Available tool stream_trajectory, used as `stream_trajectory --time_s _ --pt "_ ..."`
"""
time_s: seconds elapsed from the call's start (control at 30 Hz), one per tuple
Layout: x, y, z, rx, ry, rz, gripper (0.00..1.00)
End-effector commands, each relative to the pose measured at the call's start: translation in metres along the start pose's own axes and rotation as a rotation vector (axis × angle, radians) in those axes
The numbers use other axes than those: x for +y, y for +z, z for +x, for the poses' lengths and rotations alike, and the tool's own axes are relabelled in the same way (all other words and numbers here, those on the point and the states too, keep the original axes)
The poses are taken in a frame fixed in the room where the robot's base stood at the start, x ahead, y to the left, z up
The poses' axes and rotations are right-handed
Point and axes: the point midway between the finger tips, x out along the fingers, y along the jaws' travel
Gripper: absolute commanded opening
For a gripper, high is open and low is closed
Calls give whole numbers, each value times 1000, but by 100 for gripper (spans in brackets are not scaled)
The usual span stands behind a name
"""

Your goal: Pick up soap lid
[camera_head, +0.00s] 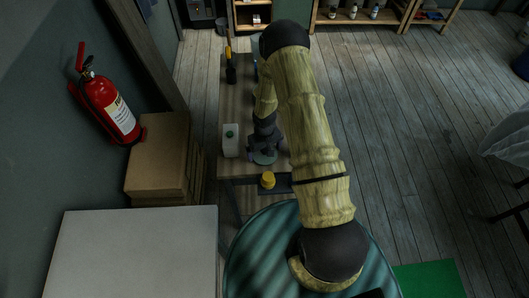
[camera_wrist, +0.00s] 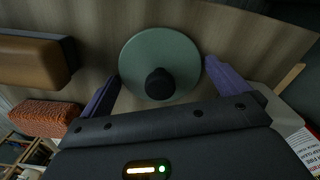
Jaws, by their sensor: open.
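The soap lid, a round grey-green disc with a black knob, lies flat on the wooden table in the wrist view (camera_wrist: 150,55). In the head view only part of the lid (camera_head: 265,158) shows below my gripper. My gripper (camera_wrist: 160,74) is open, with one purple finger on each side of the lid near its edge. The knob lies between the fingers, close to the palm. Whether the fingers touch the rim, I cannot tell. In the head view my gripper (camera_head: 263,150) is over the near part of the table.
A white container (camera_head: 230,140) stands left of my gripper on the narrow table (camera_head: 240,105). A yellow object (camera_head: 268,180) sits at the near end. Tools (camera_head: 231,72) lie at the far end. A brown block (camera_wrist: 35,62) and an orange rough block (camera_wrist: 42,118) show in the wrist view.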

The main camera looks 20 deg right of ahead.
Motion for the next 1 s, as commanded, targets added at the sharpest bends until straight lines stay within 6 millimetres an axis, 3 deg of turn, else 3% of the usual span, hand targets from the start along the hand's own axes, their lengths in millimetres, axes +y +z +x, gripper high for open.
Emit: stream_trajectory --time_s 0.27,0.43,0.47,0.77,1.0 --pt "0 0 0 0 0 0 100" --pt "0 0 0 0 0 0 71" --pt "0 0 0 0 0 0 69" --pt "0 0 -2 0 0 0 69" --pt "0 -1 -21 3 1 0 69"
